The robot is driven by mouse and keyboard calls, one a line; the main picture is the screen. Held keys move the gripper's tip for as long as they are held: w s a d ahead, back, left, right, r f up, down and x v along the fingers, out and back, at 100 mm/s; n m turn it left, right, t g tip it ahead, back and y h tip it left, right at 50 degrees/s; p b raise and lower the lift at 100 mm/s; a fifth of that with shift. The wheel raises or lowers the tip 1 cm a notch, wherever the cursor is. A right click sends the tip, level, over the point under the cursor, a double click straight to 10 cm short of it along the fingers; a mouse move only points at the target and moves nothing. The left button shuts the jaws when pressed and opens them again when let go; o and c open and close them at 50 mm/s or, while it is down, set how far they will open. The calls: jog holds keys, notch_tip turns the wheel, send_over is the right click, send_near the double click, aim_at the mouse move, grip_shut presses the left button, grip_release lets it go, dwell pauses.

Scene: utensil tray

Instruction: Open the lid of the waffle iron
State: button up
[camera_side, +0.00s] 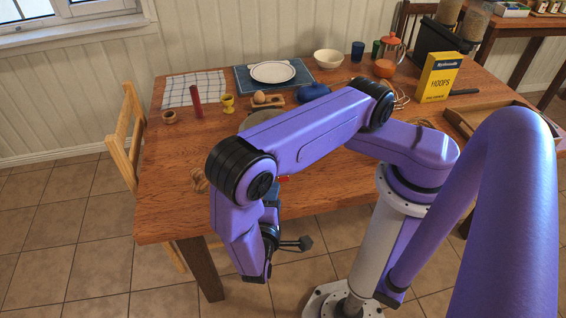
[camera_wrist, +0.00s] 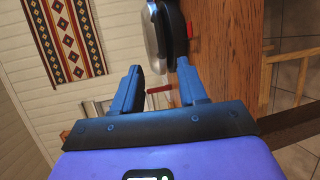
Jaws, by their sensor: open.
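The waffle iron shows in the wrist view as a round silver lid (camera_wrist: 152,35) against a dark lower half (camera_wrist: 176,35), and it looks closed. In the side view only a grey part of it (camera_side: 262,116) shows behind my arm. My gripper (camera_wrist: 160,68) is open, its two blue fingers pointing toward the iron. A short red bar (camera_wrist: 159,88), probably the iron's handle, spans part of the gap between the fingers; I cannot tell whether they touch it. In the side view the fingers (camera_side: 271,193) are at the table's front edge, partly hidden by my arm, close to a red piece (camera_side: 283,179).
The wooden table (camera_side: 165,200) carries a red mill (camera_side: 196,102), a yellow egg cup (camera_side: 228,103), a blue lidded pot (camera_side: 314,91), a plate (camera_side: 272,72) and a cereal box (camera_side: 438,77). A chair (camera_side: 127,130) stands at the left. The front-left tabletop is mostly clear.

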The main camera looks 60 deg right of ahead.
jog(key=x, duration=1.5)
jog(key=shift+d, duration=0.25)
grip_shut()
